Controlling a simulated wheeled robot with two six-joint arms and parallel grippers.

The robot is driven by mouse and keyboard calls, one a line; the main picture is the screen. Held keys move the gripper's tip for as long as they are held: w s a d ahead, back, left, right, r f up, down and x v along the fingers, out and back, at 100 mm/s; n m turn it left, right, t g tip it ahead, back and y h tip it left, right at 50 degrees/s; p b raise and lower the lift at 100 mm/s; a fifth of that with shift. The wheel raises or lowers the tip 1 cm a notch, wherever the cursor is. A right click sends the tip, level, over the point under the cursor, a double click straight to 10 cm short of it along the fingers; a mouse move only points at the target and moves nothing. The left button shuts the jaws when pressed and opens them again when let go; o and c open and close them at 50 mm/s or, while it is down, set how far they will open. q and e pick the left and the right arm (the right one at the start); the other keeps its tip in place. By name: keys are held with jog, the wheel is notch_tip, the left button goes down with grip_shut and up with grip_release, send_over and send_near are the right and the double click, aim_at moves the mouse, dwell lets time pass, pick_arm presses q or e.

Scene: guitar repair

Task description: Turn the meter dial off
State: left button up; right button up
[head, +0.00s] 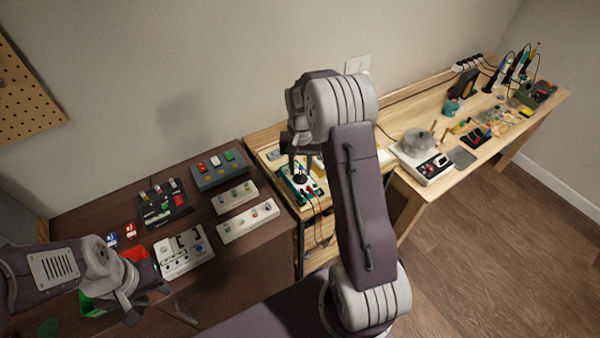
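The meter (313,191), a green-edged device with red and black leads, lies on the light wooden bench left of my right arm. My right gripper (299,174) points down over the meter's upper part, at or just above a dark round shape that may be the dial. My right gripper hides much of the meter's face, so the dial setting cannot be read. Its fingers are too small and dark to tell open from shut, or touching from apart. My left gripper (148,301) is at the lower left, away from the meter, with its fingers spread and nothing visible between them.
A dark table (255,262) at the left carries several switch and button panels, including a blue-grey box (218,171) and a white panel (184,252). Red and green bins are beside my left gripper. A white scale-like device (427,166) and tools stand along the bench's right.

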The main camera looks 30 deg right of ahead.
aim_at(300, 177)
jog(key=shift+f, duration=1.35)
grip_shut()
jog(key=shift+r+n, duration=0.1)
jog(key=shift+n, duration=0.2)
jog(key=shift+n+p, duration=0.75)
jog(key=shift+n, duration=0.15)
jog(key=shift+d+n+p, duration=0.15)
jog(key=shift+n+p, duration=0.5)
jog(key=shift+n, duration=1.45)
grip_release()
